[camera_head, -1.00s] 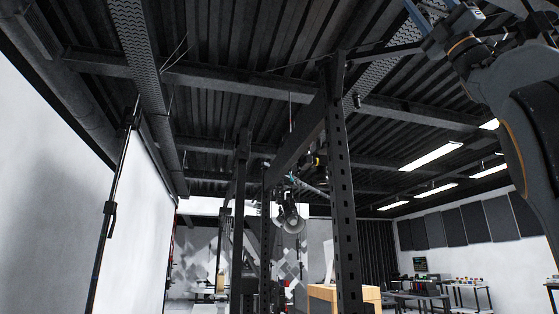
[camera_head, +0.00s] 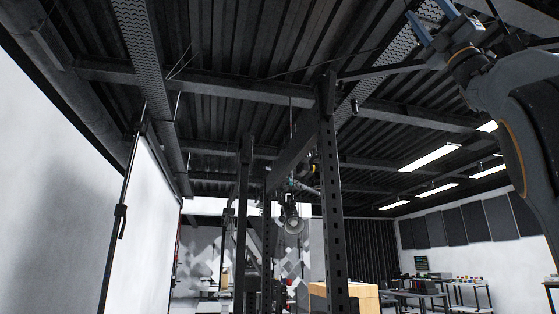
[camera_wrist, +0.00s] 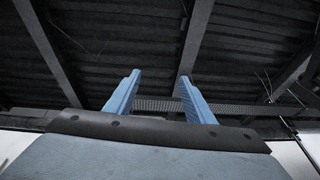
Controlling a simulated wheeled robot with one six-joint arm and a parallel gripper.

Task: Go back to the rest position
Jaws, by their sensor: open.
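My gripper (camera_head: 428,22) is at the upper right of the head view, at the end of my raised arm. Its two blue fingers point up toward the dark ceiling. In the wrist view my gripper (camera_wrist: 158,82) shows its two blue fingers spread apart, with nothing between them.
A black perforated post (camera_head: 330,190) stands in front, right of centre. A thin black stand (camera_head: 122,215) is beside the white wall (camera_head: 50,190) at left. A wooden box (camera_head: 362,297) and tables (camera_head: 415,296) are low at right. A round lamp (camera_head: 291,220) hangs near the middle.

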